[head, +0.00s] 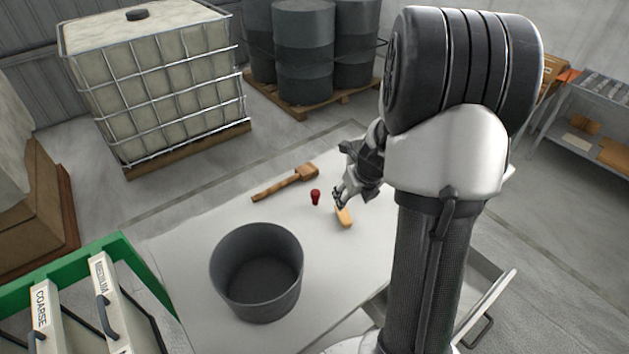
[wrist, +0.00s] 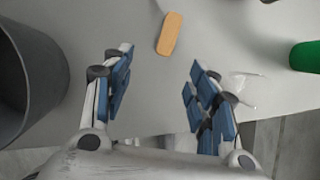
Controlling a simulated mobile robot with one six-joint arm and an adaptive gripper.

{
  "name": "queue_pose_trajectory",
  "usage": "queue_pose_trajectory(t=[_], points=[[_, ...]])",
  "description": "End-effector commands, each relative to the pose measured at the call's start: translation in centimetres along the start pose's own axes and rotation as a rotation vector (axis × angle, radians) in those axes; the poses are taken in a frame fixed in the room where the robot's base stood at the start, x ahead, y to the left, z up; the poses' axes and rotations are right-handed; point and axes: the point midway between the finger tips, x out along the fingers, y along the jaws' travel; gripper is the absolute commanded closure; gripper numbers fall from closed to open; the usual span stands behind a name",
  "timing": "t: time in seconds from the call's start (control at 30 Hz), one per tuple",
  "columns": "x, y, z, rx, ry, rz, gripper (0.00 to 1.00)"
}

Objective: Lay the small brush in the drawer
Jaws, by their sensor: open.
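The small brush, as I take it, is a tan oblong piece (head: 344,216) lying on the white table. It also shows in the wrist view (wrist: 170,33), just beyond my fingertips; its bristles cannot be made out. My gripper (head: 341,192) hangs over the table close to the brush. In the wrist view the gripper (wrist: 160,62) has its blue-padded fingers wide apart with nothing between them. The drawer (head: 497,294) sticks out at the table's right side, pulled open, with a dark handle. My arm hides part of it, and its inside is mostly hidden.
A grey bucket (head: 257,273) stands on the table (head: 190,240), left of the brush. A wooden mallet-like tool (head: 285,182) and a small red object (head: 315,197) lie behind it. A green object (wrist: 306,56) shows at right in the wrist view. A green rack (head: 75,262) stands at left.

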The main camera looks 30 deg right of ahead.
Motion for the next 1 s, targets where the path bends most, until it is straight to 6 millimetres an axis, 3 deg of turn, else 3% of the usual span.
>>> queue_pose_trajectory(t=[0.13,0.6,1.0], points=[[1.9,-1.1,-0.4,0.101,0.006,-0.010,0.47],[11.6,-1.2,-0.6,0.098,0.006,-0.010,0.47],[14.4,-1.4,-0.5,0.098,0.005,-0.010,0.47]])
